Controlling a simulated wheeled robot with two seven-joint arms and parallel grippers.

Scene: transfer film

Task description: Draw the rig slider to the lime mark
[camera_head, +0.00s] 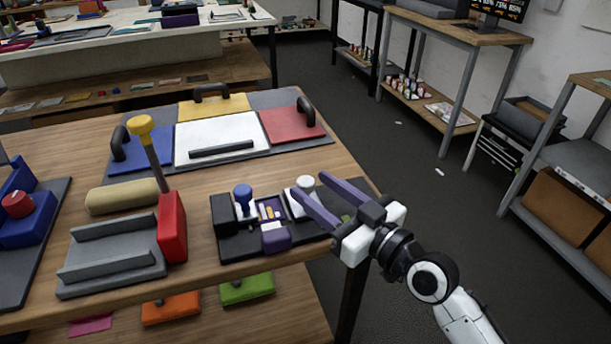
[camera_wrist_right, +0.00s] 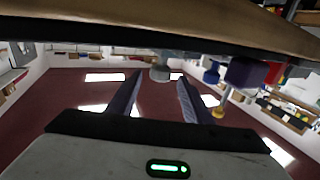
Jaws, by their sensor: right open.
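The rig, as I take it, is the dark base (camera_head: 240,246) near the table's front right edge. It carries a blue knob (camera_head: 243,196), a purple block (camera_head: 276,240), a tray of small coloured pieces and a white knob (camera_head: 305,182). I cannot tell for sure which part is the slider. A small green patch (camera_head: 346,218) shows at the rig's right end, partly hidden by my gripper; it may be the lime mark. My right gripper (camera_head: 308,183) is open, its purple fingers reaching from the right towards the white knob, which shows between the fingertips in the right wrist view (camera_wrist_right: 160,72).
Left of the rig stand a red block (camera_head: 172,227), a grey channelled block (camera_head: 110,255), a beige roller (camera_head: 120,196) and a yellow-topped lever (camera_head: 141,125). Behind lie handled panels, one red (camera_head: 291,124). Open floor (camera_head: 420,200) lies right of the table (camera_head: 330,160).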

